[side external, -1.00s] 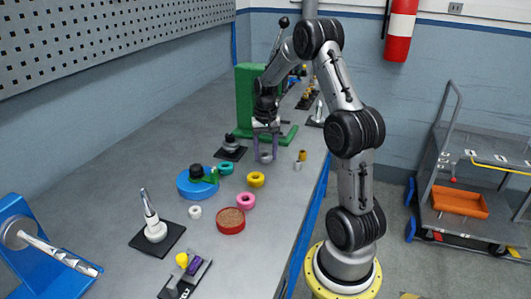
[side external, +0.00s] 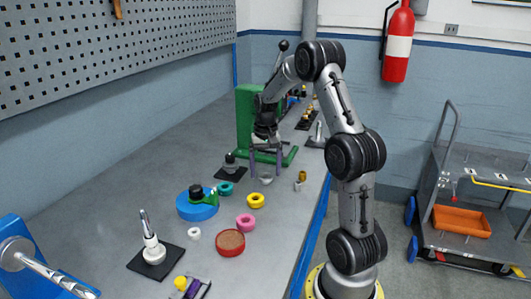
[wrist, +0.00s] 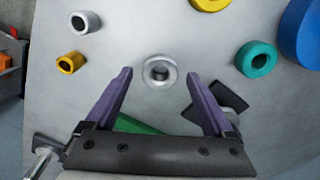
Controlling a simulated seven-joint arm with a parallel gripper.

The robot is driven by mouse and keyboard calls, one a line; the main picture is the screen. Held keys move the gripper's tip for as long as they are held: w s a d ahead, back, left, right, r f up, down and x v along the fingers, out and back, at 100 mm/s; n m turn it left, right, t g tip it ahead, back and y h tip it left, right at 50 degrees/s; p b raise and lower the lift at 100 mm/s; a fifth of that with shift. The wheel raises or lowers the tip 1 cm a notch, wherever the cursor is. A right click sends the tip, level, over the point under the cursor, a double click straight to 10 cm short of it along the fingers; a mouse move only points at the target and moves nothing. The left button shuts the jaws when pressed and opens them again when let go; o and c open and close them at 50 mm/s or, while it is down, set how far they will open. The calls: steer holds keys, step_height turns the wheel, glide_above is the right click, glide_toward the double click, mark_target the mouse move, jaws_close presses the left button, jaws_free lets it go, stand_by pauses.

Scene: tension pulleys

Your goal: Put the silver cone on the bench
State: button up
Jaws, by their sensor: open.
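The silver cone (wrist: 160,72) shows in the wrist view as a round grey-silver piece with a central hole, resting on the bench (wrist: 115,45). It also shows in the side view (side external: 266,179), low beneath the fingers. My gripper (wrist: 160,75) is open, with its two purple fingers spread to either side of the cone and a visible gap on each side. In the side view my gripper (side external: 267,173) points down over the bench (side external: 130,200), close to the cone. Nothing is held.
A silver bushing (wrist: 86,22) and a gold bushing (wrist: 70,62) lie to one side, and a teal ring (wrist: 256,59) to the other. A green press (side external: 245,115) stands close behind the gripper. Yellow (side external: 255,201) and pink rings (side external: 245,223) lie nearer the camera.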

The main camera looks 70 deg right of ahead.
step_height(320, 180, up, 10)
steer(key=s+a+r+n+t+h, duration=0.1)
steer(key=a+r+n, duration=0.15)
steer(key=a, duration=0.55)
steer(key=s+a+r+n+t, duration=0.15)
steer(key=a+r, duration=0.25)
steer(key=a, duration=0.4)
steer(key=s+a+f+n+t+y, duration=0.1)
steer(key=s+a+f+n+t, duration=0.2)
steer(key=s+a+n, duration=0.5)
steer(key=s+a, duration=0.3)
steer(key=a, duration=0.3)
